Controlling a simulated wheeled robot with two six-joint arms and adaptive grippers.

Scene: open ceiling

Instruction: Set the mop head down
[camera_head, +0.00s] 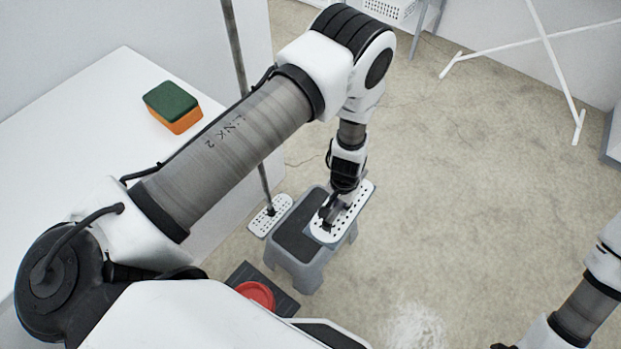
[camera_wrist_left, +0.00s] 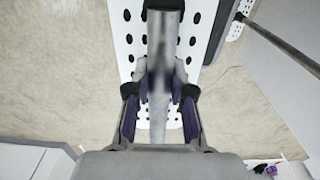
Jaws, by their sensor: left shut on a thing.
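The mop head (camera_head: 352,208) is a white plate with dark holes. It is over the right part of a grey step stool (camera_head: 292,238) with a dark top; I cannot tell whether it touches the stool. My left gripper (camera_head: 333,208) points down at it. In the left wrist view, my left gripper (camera_wrist_left: 160,108) is shut on the grey stem of the mop head (camera_wrist_left: 124,38), with the perforated plate beyond the fingers. The gripper and stem hide part of the plate.
Another perforated mop head (camera_head: 262,222) with a long pole (camera_head: 239,60) stands on the floor left of the stool. A green and orange sponge (camera_head: 173,106) lies on the white counter (camera_head: 95,100). A red round thing (camera_head: 256,294) is near the stool.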

